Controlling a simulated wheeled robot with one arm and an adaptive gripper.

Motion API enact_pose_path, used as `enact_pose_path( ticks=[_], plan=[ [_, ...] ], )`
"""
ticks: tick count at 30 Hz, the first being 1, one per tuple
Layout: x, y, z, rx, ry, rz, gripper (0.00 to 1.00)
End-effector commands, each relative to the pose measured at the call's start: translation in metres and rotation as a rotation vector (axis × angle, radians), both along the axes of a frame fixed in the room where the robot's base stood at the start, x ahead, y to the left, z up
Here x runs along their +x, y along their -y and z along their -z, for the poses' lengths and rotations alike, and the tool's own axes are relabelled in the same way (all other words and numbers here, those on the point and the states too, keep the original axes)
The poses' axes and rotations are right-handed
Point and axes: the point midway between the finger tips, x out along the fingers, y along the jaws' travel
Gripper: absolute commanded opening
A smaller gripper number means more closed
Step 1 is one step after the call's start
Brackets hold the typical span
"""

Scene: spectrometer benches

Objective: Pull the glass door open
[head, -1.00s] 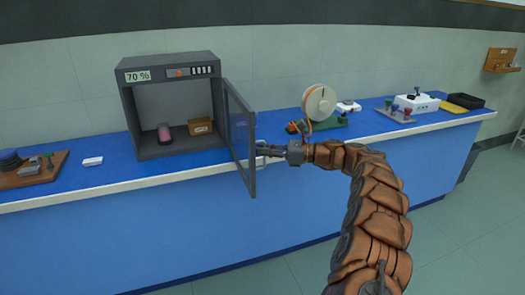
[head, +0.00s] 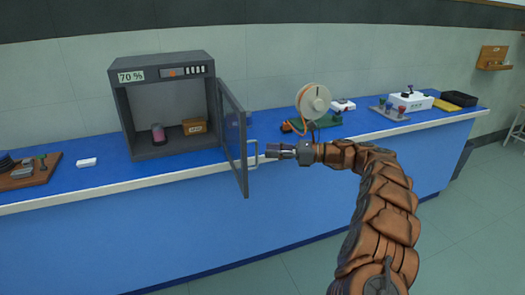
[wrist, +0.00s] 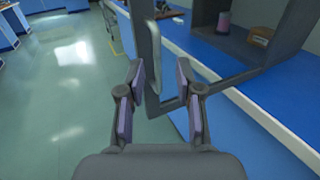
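The glass door (head: 233,137) of the dark grey cabinet (head: 164,62) stands wide open, swung out past the bench's front edge. Its pale bar handle (head: 254,155) is on the outer face near the free edge. My gripper (head: 268,151) is just right of the handle and looks clear of it. In the wrist view my gripper (wrist: 160,72) has its two fingers spread apart with nothing clamped. The handle (wrist: 156,48) and door frame appear ahead, between and beyond the fingertips.
Inside the cabinet are a pink jar (head: 158,134) and a brown box (head: 194,127). On the blue bench (head: 100,178), a reel (head: 313,102) stands behind my gripper. The floor in front is clear.

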Motion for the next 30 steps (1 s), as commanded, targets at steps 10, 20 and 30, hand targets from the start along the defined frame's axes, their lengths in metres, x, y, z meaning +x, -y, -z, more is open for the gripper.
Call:
enact_pose_path(
  ticks=[10,20,30],
  plan=[
    [-0.006,0.061,0.001,-0.001,-0.001,0.004,0.35],
    [-0.008,0.075,0.0,-0.001,0.0,0.002,0.35],
    [-0.013,0.069,-0.005,-0.005,0.009,-0.01,0.35]
  ],
)
